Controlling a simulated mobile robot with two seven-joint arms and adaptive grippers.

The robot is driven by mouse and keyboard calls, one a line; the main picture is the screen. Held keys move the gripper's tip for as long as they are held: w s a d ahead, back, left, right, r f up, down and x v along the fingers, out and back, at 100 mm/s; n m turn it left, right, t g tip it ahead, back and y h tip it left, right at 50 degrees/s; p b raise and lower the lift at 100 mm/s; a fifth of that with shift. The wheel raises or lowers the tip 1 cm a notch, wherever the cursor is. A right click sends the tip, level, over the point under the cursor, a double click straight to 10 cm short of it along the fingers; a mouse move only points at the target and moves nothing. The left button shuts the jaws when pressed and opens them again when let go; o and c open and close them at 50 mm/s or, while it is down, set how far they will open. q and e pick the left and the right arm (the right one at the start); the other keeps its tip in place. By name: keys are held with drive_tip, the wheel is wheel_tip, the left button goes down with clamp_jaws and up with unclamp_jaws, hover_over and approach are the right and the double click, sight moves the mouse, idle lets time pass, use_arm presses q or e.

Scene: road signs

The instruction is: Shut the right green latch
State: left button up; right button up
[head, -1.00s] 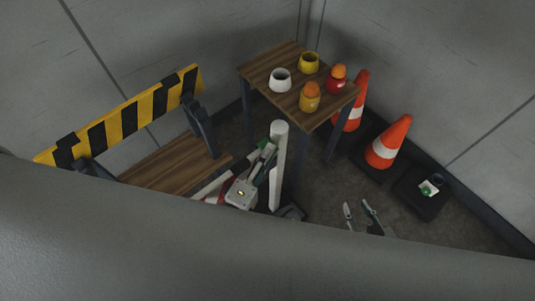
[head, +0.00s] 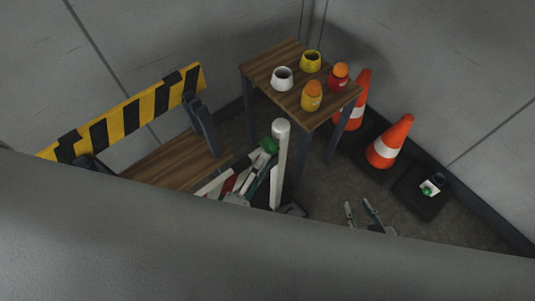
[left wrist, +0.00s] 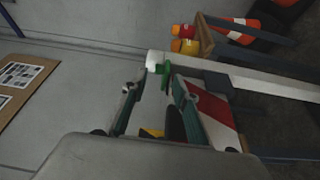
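A green latch (head: 269,145) sits beside the top of the white post (head: 281,165). In the left wrist view the green latch (left wrist: 163,70) is by the post's white end (left wrist: 154,60), just beyond the fingertips. My left gripper (left wrist: 150,92) has its fingers apart, one on either side of the latch's line. In the head view my left gripper (head: 263,160) is at the latch, partly hidden by my grey arm. I cannot tell whether it touches. My right gripper (head: 362,212) is open and empty above the floor at the lower right.
Two orange cones (head: 388,143) stand at right, near a black base (head: 420,203) bearing a small green-and-white item (head: 429,188). A bench (head: 175,163) is left.

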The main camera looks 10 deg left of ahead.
use_arm(q)
drive_tip(key=v, duration=0.7)
drive_tip(key=shift+s, duration=0.25)
drive_tip(key=shift+a, duration=0.15)
